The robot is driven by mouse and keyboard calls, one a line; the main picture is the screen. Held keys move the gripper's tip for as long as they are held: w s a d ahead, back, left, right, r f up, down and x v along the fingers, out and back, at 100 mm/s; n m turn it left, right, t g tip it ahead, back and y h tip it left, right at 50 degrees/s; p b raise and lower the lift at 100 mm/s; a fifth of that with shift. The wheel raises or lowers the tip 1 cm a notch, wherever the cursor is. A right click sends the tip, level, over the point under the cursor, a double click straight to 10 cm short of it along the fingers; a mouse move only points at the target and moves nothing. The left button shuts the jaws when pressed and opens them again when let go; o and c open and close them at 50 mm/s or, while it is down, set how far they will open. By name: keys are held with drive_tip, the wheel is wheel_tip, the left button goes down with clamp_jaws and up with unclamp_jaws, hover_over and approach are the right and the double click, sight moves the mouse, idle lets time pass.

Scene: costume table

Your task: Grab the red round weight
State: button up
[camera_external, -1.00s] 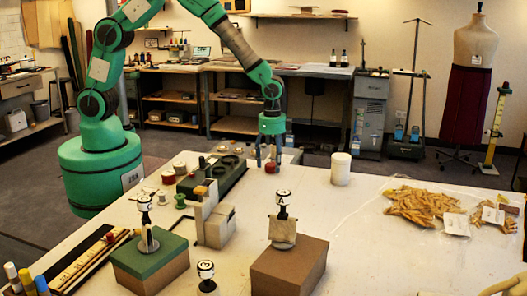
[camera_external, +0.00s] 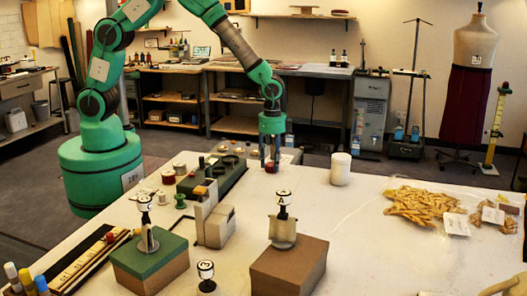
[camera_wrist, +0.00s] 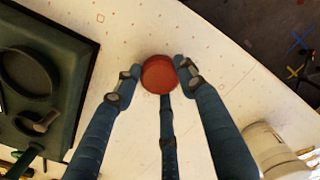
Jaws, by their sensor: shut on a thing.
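The red round weight (camera_wrist: 159,75) is between my fingertips in the wrist view. It also shows as a small red spot (camera_external: 270,168) at the lower end of my gripper (camera_external: 270,162) in the external view. My gripper (camera_wrist: 158,78) is shut on the weight, with a finger touching it on either side and a third finger behind it. The weight is at or just above the white table (camera_external: 355,205), near its far edge. I cannot tell whether it touches the table.
A dark green tray (camera_wrist: 75,80) with round recesses lies left of my gripper. A white cylinder (camera_external: 340,170) stands to the right. Boxes with lettered stamps, one green-topped (camera_external: 150,252) and one brown (camera_external: 290,265), stand nearer the camera. Pale pieces (camera_external: 420,207) lie at right.

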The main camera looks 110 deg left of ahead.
sight(272, 164)
wheel_tip(272, 164, up, 10)
drive_tip(key=p, duration=0.1)
idle(0.5)
drive_tip(key=shift+w, duration=0.1)
idle(0.5)
